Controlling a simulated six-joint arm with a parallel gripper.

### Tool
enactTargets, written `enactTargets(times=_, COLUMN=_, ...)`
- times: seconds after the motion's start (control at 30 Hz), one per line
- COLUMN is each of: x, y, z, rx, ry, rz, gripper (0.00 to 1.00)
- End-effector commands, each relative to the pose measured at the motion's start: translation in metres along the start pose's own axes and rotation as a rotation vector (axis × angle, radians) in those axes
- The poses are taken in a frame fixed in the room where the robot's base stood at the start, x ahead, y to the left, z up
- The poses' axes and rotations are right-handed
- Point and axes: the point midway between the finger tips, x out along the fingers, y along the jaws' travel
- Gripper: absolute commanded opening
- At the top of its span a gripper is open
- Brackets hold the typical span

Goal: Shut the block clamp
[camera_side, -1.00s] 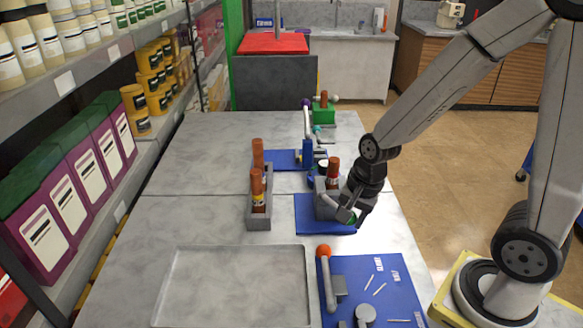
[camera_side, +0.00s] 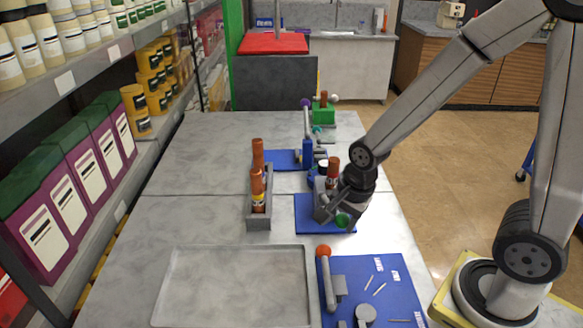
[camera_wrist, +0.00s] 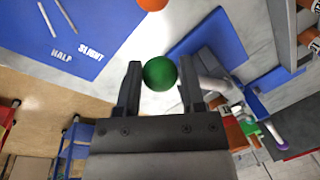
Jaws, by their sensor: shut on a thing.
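The block clamp (camera_side: 323,207) is a grey block on a blue base plate in the side view, with an orange-brown tube (camera_side: 333,172) standing in or behind it. Its lever ends in a green ball knob (camera_side: 342,220), which also shows in the wrist view (camera_wrist: 160,73). My gripper (camera_side: 344,212) is low over the near right side of the clamp. In the wrist view my gripper (camera_wrist: 160,85) has one finger on each side of the knob and is shut on it. My wrist and fingers hide part of the lever and block.
A grey rack (camera_side: 258,222) with brown tubes stands left of the clamp. A blue board (camera_side: 385,285) with an orange-knobbed lever lies in front, beside an empty grey tray (camera_side: 176,285). Behind are a blue fixture (camera_side: 308,155) and a green clamp (camera_side: 323,112).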

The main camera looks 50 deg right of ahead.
Motion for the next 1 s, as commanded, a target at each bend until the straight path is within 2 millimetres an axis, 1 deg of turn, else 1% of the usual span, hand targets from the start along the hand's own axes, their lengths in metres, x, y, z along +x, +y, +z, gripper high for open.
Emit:
enactTargets(times=0.03, x=-0.002, y=-0.006, z=-0.002, rx=0.010, ry=0.004, rz=-0.018, gripper=0.00)
enactTargets(times=0.1, x=-0.002, y=-0.005, z=-0.003, rx=0.010, ry=0.004, rz=-0.018, gripper=0.00)
enactTargets(times=0.13, x=-0.002, y=-0.005, z=-0.003, rx=0.011, ry=0.004, rz=-0.018, gripper=0.60)
enactTargets(times=0.17, x=-0.002, y=-0.005, z=-0.003, rx=0.010, ry=0.004, rz=-0.018, gripper=0.69)
enactTargets(times=0.2, x=-0.002, y=-0.005, z=-0.002, rx=0.009, ry=0.003, rz=-0.017, gripper=0.82)
enactTargets(times=0.23, x=-0.002, y=-0.005, z=-0.002, rx=0.008, ry=0.003, rz=-0.015, gripper=0.83)
enactTargets(times=0.67, x=-0.003, y=-0.002, z=-0.001, rx=0.002, ry=0.001, rz=-0.006, gripper=0.83)
enactTargets(times=0.83, x=-0.009, y=-0.002, z=-0.001, rx=0.003, ry=0.001, rz=-0.008, gripper=0.83)
enactTargets(times=1.0, x=-0.022, y=-0.002, z=-0.001, rx=0.003, ry=0.001, rz=-0.009, gripper=0.83)
